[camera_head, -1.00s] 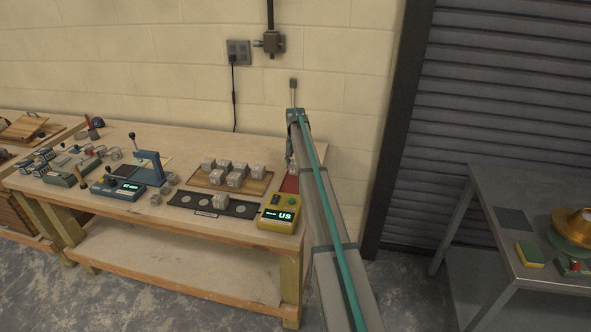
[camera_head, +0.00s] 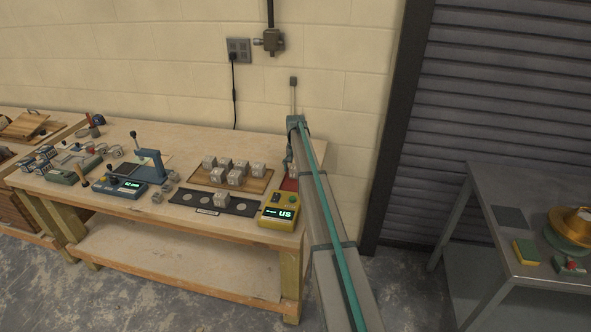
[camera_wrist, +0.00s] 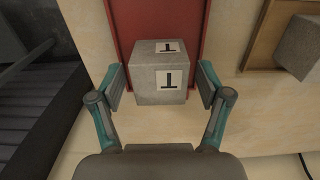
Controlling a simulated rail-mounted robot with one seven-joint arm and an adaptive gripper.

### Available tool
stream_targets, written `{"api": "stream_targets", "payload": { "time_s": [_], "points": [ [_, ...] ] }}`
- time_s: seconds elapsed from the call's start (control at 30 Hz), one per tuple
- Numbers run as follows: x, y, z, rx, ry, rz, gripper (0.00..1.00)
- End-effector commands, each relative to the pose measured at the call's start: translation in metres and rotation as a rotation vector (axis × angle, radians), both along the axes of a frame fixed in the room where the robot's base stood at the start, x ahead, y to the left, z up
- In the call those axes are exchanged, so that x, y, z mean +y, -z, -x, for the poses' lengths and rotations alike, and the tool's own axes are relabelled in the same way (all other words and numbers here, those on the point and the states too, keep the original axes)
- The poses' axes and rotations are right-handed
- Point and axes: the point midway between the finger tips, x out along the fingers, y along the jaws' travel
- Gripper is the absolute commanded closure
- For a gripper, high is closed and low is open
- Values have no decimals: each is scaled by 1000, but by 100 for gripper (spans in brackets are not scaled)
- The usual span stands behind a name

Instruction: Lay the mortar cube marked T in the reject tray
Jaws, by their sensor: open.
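The mortar cube marked T (camera_wrist: 161,82) is a grey block with black-on-white T labels on its top and one side. In the wrist view it stands over the red reject tray (camera_wrist: 120,25), between the two fingers of my gripper (camera_wrist: 161,88). The fingers are open, with a gap on each side of the cube. In the head view the red tray (camera_head: 290,184) is at the right end of the bench, partly hidden by my arm. My gripper is mostly hidden there too.
Several grey cubes (camera_head: 235,177) stand on a wooden board (camera_head: 217,182) left of the tray. A yellow meter (camera_head: 278,212) showing "US" stands in front of the tray. A dark strip with round spots (camera_head: 240,208) and a blue press (camera_head: 150,167) are farther left.

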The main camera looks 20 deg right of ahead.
Motion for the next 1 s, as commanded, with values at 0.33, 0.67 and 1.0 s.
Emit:
{"api": "stream_targets", "payload": {
  "time_s": [0.33,0.67,1.0],
  "points": [
    [0,-12,-1,-2,0,0,23],
    [0,-71,-1,-3,0,1,23],
    [0,-117,-1,-1,0,1,23]
  ]
}}
